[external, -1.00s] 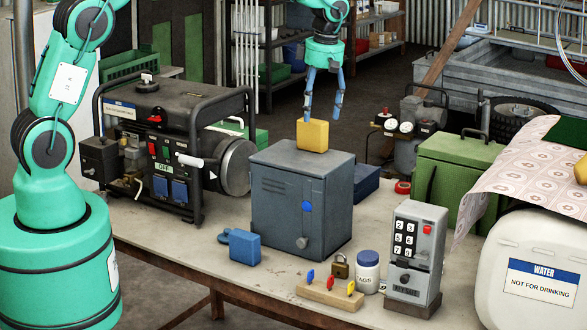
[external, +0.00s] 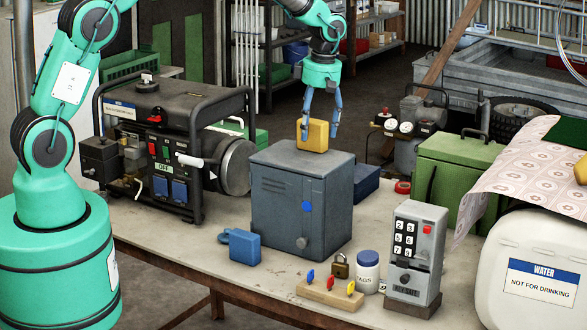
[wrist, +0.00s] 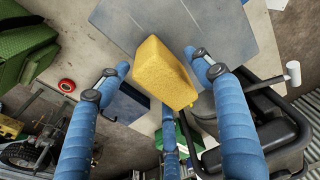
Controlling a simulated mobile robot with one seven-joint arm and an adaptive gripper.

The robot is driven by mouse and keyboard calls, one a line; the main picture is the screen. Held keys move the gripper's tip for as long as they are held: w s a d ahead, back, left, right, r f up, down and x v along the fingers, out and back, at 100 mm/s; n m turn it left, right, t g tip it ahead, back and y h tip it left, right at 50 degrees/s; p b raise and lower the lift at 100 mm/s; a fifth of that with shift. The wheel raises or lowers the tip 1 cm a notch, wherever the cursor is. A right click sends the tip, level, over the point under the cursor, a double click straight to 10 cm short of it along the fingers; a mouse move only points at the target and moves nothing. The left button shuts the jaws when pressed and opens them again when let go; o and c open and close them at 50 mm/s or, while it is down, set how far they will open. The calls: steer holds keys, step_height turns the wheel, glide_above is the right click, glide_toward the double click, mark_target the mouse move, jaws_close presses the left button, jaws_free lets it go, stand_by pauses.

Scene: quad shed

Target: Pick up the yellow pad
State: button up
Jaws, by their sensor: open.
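The yellow pad (external: 313,135) is a small block standing on top of the grey-blue metal cabinet (external: 270,205). In the wrist view the yellow pad (wrist: 165,73) shows near the middle, over the cabinet top (wrist: 195,22). My gripper (external: 320,125) has come down over the pad, with a blue finger on its left and another on its right. In the wrist view my gripper's (wrist: 160,62) fingers are spread around the pad, with visible gaps beside it. My gripper is open. The pad's underside is hidden.
A generator (external: 175,140) with a black tube frame stands left of the cabinet. A blue block with a handle (external: 244,246), a padlock (external: 340,265), a tags jar (external: 368,272) and a keypad box (external: 414,250) are in front. A green case (external: 455,175) stands to the right.

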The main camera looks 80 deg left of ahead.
steer(key=shift+a+f, duration=0.1)
steer(key=shift+f, duration=0.7)
steer(key=c, duration=0.9)
